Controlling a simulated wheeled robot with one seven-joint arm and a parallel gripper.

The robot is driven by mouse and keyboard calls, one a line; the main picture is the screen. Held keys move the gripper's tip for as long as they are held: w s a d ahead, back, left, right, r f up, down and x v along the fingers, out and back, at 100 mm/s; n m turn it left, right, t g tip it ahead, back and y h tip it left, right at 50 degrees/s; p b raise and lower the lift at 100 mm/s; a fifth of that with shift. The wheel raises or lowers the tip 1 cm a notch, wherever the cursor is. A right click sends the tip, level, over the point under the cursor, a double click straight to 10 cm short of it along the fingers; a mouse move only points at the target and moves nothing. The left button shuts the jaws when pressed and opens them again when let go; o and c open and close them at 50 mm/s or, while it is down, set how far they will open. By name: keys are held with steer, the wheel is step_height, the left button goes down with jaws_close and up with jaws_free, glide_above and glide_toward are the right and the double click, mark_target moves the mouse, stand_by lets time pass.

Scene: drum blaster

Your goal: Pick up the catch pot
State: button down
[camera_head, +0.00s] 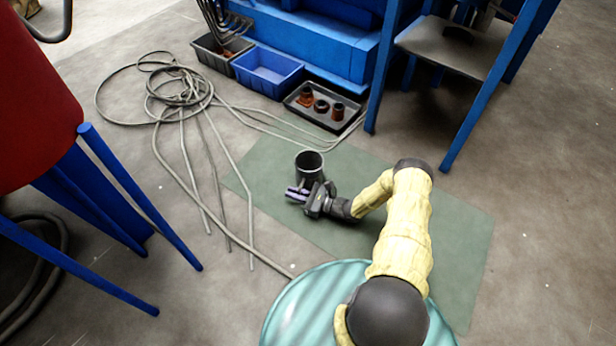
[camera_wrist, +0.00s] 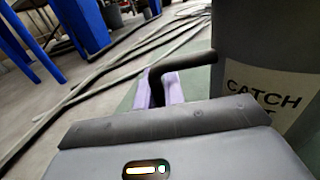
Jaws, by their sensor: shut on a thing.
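The catch pot (camera_head: 309,168) is a dark, open-topped cylinder over the green mat, upright in the head view. In the wrist view the catch pot (camera_wrist: 262,55) fills the upper right, with a pale label reading "CATCH" and a partly hidden second word. Its dark bent handle (camera_wrist: 183,65) sticks out to the left. My gripper (camera_head: 297,192) is at the near left side of the pot. In the wrist view my gripper's purple fingers (camera_wrist: 160,90) are shut on the handle. The fingertips' lower part is hidden by the gripper body. I cannot tell whether the pot touches the mat.
The green mat (camera_head: 430,215) is mostly clear. Grey hoses (camera_head: 185,100) coil at the left, their ends reaching the mat's edge. A blue bin (camera_head: 267,72) and a black tray (camera_head: 322,108) with rusty parts stand behind. Blue-legged stands flank both sides.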

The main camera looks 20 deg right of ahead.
steer(key=shift+r, duration=0.1)
step_height(320, 180, up, 10)
steer(key=p, duration=0.7)
stand_by(0.5)
